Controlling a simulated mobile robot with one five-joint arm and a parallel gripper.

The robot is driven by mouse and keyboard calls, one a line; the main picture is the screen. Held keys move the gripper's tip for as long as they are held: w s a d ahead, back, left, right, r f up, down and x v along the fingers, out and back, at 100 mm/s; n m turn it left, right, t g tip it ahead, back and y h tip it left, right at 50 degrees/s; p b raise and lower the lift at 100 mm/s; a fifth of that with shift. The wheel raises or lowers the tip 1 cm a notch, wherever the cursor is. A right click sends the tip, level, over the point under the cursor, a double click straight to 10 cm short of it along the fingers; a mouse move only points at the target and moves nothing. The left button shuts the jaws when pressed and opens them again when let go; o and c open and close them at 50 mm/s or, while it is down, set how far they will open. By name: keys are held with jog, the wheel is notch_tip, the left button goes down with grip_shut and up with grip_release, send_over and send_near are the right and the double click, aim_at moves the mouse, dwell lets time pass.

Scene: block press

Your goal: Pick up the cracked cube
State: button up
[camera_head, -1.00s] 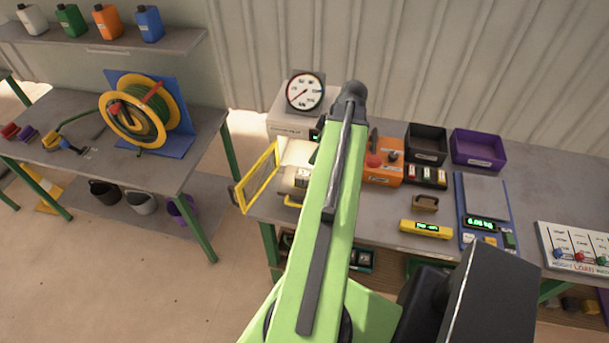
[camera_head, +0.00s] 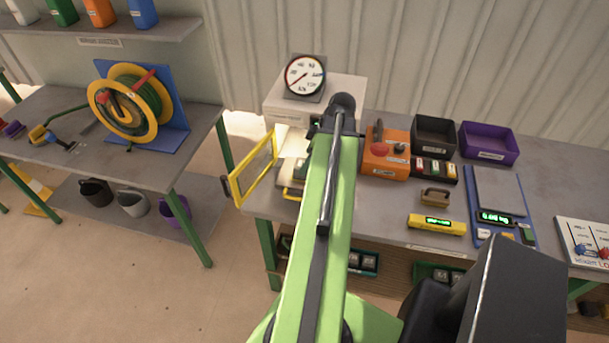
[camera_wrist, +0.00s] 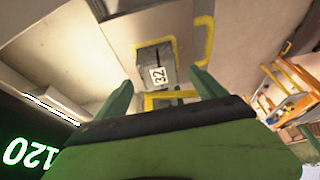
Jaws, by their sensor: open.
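In the wrist view a grey cube (camera_wrist: 154,57) with a white label reading 32 sits inside the pale press chamber. A dark line shows on its face, but I cannot tell for certain that it is a crack. My gripper (camera_wrist: 160,80) is open, with its two green fingers apart and pointing toward the cube, which lies between and just beyond the tips. A yellow bar crosses between the fingers. In the head view my arm hides the gripper and most of the chamber of the white press (camera_head: 345,88).
The press's yellow-framed door (camera_head: 253,168) stands open at the left. An orange control box (camera_head: 386,162) is close on the right. Black (camera_head: 434,131) and purple (camera_head: 489,143) trays, a yellow display bar (camera_head: 437,225) and a blue scale (camera_head: 497,205) lie further right.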

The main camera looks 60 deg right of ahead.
jog(key=b+x, duration=0.5)
jog(key=shift+d+f, duration=0.15)
jog(key=shift+s, duration=0.1)
grip_shut()
